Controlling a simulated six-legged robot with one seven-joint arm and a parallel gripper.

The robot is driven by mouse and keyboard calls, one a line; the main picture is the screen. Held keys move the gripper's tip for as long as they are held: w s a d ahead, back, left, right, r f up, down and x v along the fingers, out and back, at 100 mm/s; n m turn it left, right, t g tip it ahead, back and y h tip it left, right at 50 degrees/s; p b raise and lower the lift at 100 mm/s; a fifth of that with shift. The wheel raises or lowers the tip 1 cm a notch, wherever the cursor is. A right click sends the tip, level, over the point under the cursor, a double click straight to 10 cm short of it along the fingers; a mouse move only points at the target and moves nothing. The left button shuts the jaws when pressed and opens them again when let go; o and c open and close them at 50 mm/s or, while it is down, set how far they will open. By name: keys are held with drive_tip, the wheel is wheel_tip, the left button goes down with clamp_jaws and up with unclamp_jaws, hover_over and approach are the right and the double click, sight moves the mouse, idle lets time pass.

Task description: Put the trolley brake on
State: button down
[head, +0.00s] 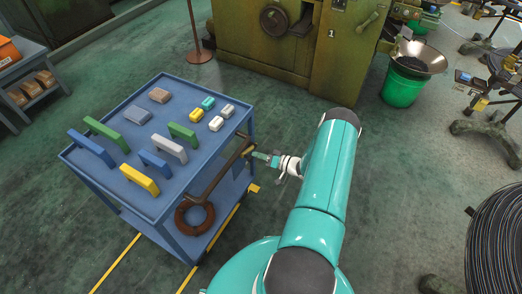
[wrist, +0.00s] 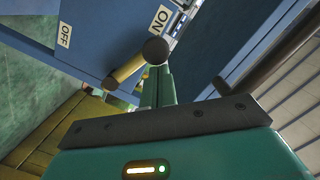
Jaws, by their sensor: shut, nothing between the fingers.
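The blue trolley (head: 150,195) stands left of centre in the head view. In the wrist view its blue side (wrist: 110,30) carries an OFF label (wrist: 64,36) at left and an ON label (wrist: 160,18) nearer the middle. The brake lever has a brass-coloured rod (wrist: 125,70) and a black ball knob (wrist: 155,51). The knob lies just below the ON label in the picture, well away from OFF. My gripper (head: 257,155) is at the trolley's right side. Its shut fingers, also in the wrist view (wrist: 158,82), are empty and end right by the knob; I cannot tell whether they touch.
Coloured blocks and handles lie on the trolley top. A brown ring (head: 194,217) is on its lower level. A green machine (head: 265,45) stands behind, with a green bucket (head: 403,87) at right. A cable coil (head: 498,240) lies far right. Floor around my arm is clear.

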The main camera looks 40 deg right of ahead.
drive_tip(key=shift+s+a+f+n, duration=0.15)
drive_tip(key=shift+a+f+n, duration=0.2)
drive_tip(key=shift+f, duration=0.4)
drive_tip(key=shift+s+a+f+n, duration=0.1)
drive_tip(key=shift+a+f+n, duration=0.25)
drive_tip(key=shift+f, duration=0.4)
drive_tip(key=shift+a, duration=0.1)
